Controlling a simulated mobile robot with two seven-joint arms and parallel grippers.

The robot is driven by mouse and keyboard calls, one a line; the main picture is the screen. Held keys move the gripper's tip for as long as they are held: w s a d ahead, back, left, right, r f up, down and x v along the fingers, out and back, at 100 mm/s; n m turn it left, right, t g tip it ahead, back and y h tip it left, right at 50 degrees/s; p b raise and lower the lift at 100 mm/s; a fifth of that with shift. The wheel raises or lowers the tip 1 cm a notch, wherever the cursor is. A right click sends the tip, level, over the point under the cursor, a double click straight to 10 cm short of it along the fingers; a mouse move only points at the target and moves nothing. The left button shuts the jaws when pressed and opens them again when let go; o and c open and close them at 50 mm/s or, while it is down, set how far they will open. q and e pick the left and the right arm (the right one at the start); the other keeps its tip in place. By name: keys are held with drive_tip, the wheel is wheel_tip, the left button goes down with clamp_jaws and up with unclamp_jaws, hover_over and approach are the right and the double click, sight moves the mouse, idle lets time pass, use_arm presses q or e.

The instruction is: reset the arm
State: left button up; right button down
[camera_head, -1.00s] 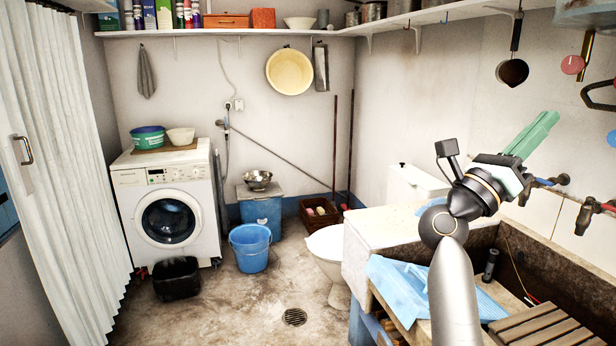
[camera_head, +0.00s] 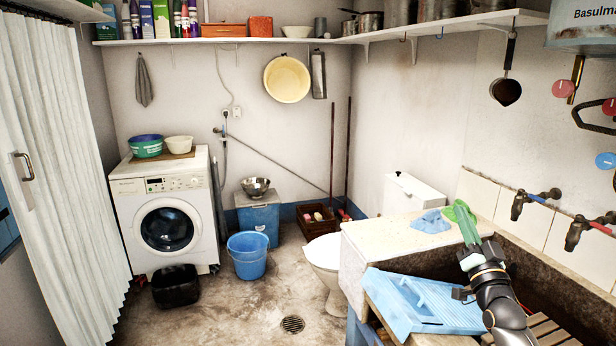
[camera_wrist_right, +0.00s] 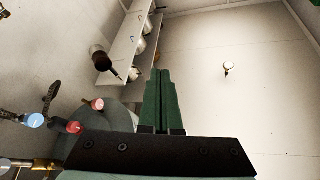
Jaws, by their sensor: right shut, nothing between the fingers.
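My right gripper (camera_head: 468,228) is over the stone trough's near-left end, by the back right corner of the pale counter. Its green fingers point up and away. In the right wrist view the two green fingers (camera_wrist_right: 160,90) lie together, shut, with nothing held between them. My left gripper is out of view.
A blue cloth (camera_head: 431,222) lies on the counter (camera_head: 385,238) left of the gripper. A blue washboard-like tray (camera_head: 415,300) is in front. Taps (camera_head: 530,203) stick out from the wall at right. A wooden slatted rack (camera_head: 545,330) lies in the trough.

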wheel_tip(320, 180, down, 10)
drive_tip(key=w+d+n+g+h, duration=0.2)
drive_tip(key=n+g, duration=0.4)
drive_tip(key=n, duration=0.1)
drive_tip(key=s+a+f+g+y, duration=0.1)
drive_tip(key=s+a+f, duration=0.35)
drive_tip(key=f, duration=0.45)
drive_tip(key=s+a+f+g+y, duration=0.1)
drive_tip(key=s+a+f+g, duration=0.15)
drive_tip(key=s+f, duration=0.5)
drive_tip(key=s+a+f+g, duration=0.1)
drive_tip(key=s+a+f, duration=0.3)
drive_tip(key=s, duration=0.5)
drive_tip(key=s+a+f+g+y, duration=0.1)
drive_tip(key=s+a+f+g, duration=0.1)
drive_tip(key=s+f, duration=0.5)
drive_tip(key=s+a+f+g+y, duration=0.1)
drive_tip(key=s+a+f, duration=0.4)
drive_tip(key=s, duration=0.8)
drive_tip(key=shift+a+f, duration=0.25)
drive_tip(key=shift+a, duration=0.05)
drive_tip(key=shift+s, duration=0.1)
